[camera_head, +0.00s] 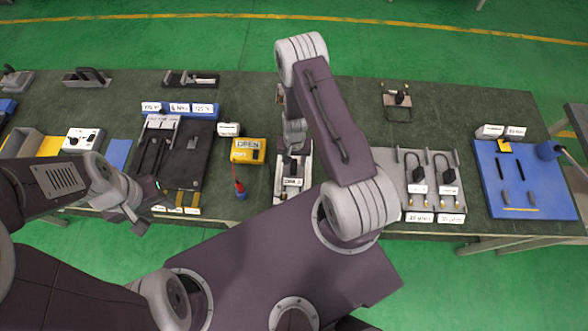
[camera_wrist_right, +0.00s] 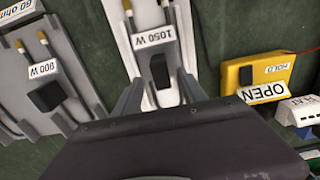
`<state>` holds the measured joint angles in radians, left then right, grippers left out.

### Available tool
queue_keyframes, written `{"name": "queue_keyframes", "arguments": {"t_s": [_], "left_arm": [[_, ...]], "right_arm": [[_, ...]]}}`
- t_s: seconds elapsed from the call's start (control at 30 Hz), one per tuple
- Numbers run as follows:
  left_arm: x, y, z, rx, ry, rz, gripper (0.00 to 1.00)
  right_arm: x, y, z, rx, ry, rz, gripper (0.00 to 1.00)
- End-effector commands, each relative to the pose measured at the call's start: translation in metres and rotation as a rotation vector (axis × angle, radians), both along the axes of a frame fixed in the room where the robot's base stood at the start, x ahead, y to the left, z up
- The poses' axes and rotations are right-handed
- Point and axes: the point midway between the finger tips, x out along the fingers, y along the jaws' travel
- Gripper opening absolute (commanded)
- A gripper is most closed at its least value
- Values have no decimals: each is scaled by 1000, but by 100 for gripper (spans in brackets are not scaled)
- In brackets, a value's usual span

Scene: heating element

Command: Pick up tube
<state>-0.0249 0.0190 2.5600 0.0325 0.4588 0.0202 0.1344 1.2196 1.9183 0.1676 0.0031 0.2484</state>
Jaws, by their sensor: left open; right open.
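No part is labelled as the tube. A black block with gold-tipped rods (camera_wrist_right: 158,70) and a "1050 W" label lies on a pale holder (camera_wrist_right: 183,30) in the right wrist view. That holder also shows in the head view (camera_head: 280,196), partly hidden by my right arm. My right gripper (camera_wrist_right: 160,95) is open, its fingers on either side of the holder's lower part, near the block; contact cannot be told. In the head view my right gripper (camera_head: 292,158) is largely hidden by its arm. My left gripper (camera_head: 150,203) is open and empty near the table's front edge.
A yellow "OPEN" box (camera_head: 248,151) stands left of the holder, with a red-and-blue tool (camera_head: 240,190) before it. A grey board (camera_head: 388,160) with two similar black parts is to the right. A blue board (camera_head: 527,180) lies further right.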

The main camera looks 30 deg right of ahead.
Motion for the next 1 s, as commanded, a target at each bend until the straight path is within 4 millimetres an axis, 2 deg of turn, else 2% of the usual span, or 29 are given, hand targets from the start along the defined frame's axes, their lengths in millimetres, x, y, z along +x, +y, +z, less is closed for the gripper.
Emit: {"name": "queue_keyframes", "arguments": {"t_s": [0.3,0.57,0.73,1.0], "left_arm": [[0,0,-54,0,0,0,43],[0,0,-51,0,0,0,43],[0,0,-51,0,0,0,43],[0,0,-51,0,0,0,43]], "right_arm": [[-1,2,-51,0,1,1,49],[-1,2,-50,-1,1,0,49],[-1,2,-50,-1,1,0,2],[-1,2,-50,-1,1,0,0]]}}
